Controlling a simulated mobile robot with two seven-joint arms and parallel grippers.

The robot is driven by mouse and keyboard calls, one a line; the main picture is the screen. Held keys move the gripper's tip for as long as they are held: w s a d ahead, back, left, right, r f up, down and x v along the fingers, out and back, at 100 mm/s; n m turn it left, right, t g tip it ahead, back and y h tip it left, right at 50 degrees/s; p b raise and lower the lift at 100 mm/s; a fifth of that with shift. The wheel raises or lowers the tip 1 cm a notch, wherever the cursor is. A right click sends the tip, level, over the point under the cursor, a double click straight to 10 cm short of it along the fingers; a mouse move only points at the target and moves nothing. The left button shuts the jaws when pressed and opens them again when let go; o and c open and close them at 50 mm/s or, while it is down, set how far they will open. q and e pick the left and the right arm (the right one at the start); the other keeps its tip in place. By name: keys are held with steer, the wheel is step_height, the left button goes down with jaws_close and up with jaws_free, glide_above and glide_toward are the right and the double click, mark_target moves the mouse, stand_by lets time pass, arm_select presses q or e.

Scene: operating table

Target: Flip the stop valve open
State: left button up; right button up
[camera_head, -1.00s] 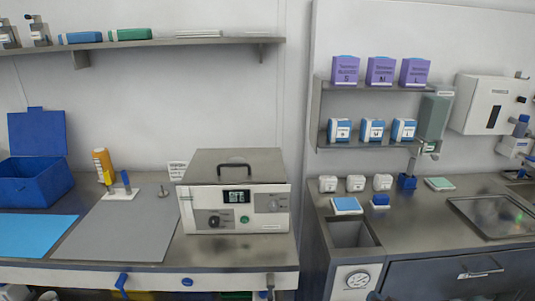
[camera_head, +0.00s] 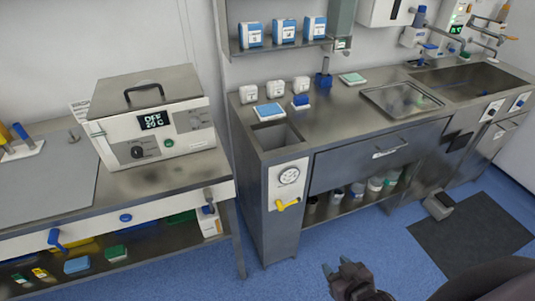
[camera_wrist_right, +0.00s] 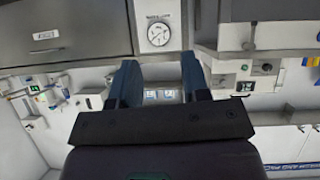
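A yellow lever handle (camera_head: 288,204), which looks like the stop valve, sits on the front panel of the grey cabinet below a round gauge (camera_head: 289,176). The lever lies roughly sideways, sloping slightly up to the right. My right gripper (camera_head: 336,266) is at the bottom of the head view, in front of the cabinet, to the right of and below the lever in the picture, and apart from it. In the right wrist view the gripper's two fingers (camera_wrist_right: 160,72) stand apart with nothing between them. The gauge (camera_wrist_right: 159,34) shows above the fingertips there; the lever does not show.
A drawer (camera_head: 375,158) with a handle is right of the gauge panel, above an open shelf holding jars. Blue floor (camera_head: 320,245) lies clear in front of the cabinet.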

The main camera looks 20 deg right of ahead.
steer(key=w+f+m+t+y+b, duration=0.2)
steer(key=w+f+m+t+b, duration=0.1)
steer(key=w+b, duration=0.55)
steer(key=m+t+h+b, duration=0.3)
steer(key=m+t+b, duration=0.3)
steer(key=m+b, duration=1)
glide_toward(293, 202)
steer(key=n+b, duration=0.2)
arm_select(q)
step_height(293, 202, down, 22)
steer(key=d+m+g, duration=0.1)
steer(key=m, duration=0.1)
steer(key=shift+d+f+g+h+b, duration=0.25)
steer(key=shift+d+g+h+b, duration=0.1)
steer(key=shift+h+b, duration=0.1)
arm_select(e)
steer(key=x, duration=1)
steer(key=shift+w+f, duration=0.1)
steer(key=shift+f, duration=0.15)
arm_select(q)
steer(key=shift+w+r, duration=0.1)
arm_select(e)
jaws_close()
